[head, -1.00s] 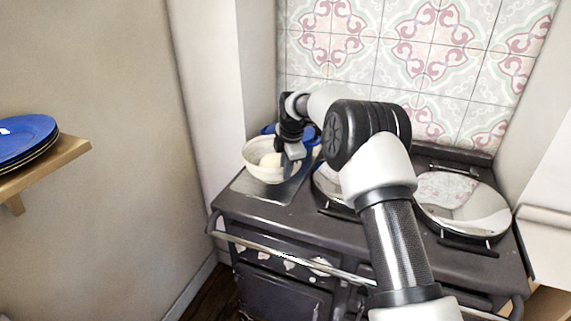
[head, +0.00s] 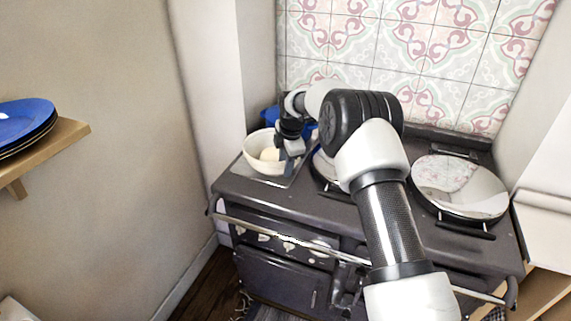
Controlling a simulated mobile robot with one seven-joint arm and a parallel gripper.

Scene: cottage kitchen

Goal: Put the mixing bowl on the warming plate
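The cream mixing bowl (head: 254,157) is at the left end of the stove top, upright, with a pale round shape inside. The flat silvery warming plate (head: 283,184) lies under it, its front strip showing. The bowl's base is at or very close to the plate; I cannot tell whether they touch. My gripper (head: 286,158) points down at the bowl's right rim and appears shut on it. The fingertips are small and partly hidden by the rim.
Blue ware (head: 269,115) stands behind the bowl. A round silvery hob lid (head: 460,187) is on the right; another is partly hidden behind my arm. A rail (head: 262,228) runs along the stove front. Blue plates (head: 25,119) sit on a wall shelf at left.

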